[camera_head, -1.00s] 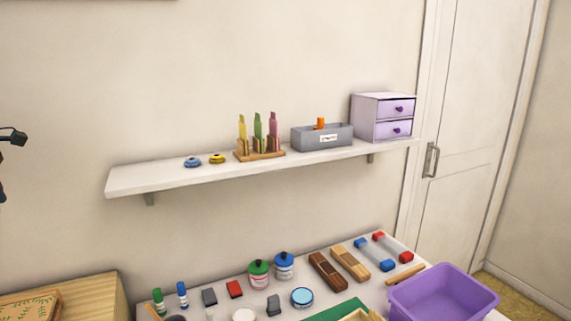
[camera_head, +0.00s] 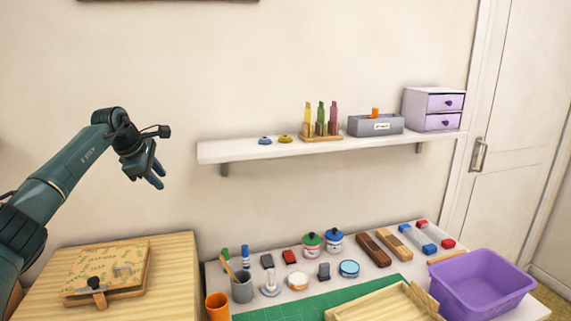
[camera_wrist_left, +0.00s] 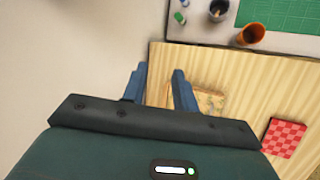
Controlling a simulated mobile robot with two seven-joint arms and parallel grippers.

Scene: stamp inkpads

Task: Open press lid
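The press (camera_head: 108,272) is a flat wooden box on the wooden table at the lower left in the head view. Its lid (camera_head: 110,262) has a leafy pattern on a green-tan face and lies down, with a dark and wooden latch (camera_head: 95,285) at its front edge. My left gripper (camera_head: 155,179) hangs above and to the right of the press, well clear of it. In the left wrist view its two blue fingers (camera_wrist_left: 159,76) are apart with nothing held, and part of the press (camera_wrist_left: 209,101) shows beyond them, partly hidden. My right gripper is not in view.
A wooden table (camera_head: 175,262) holds the press; a red checked item (camera_wrist_left: 284,137) lies on it in the wrist view. An orange cup (camera_head: 217,306) and grey cup (camera_head: 241,288) stand on the neighbouring table. A wall shelf (camera_head: 240,152) is to the right of my arm.

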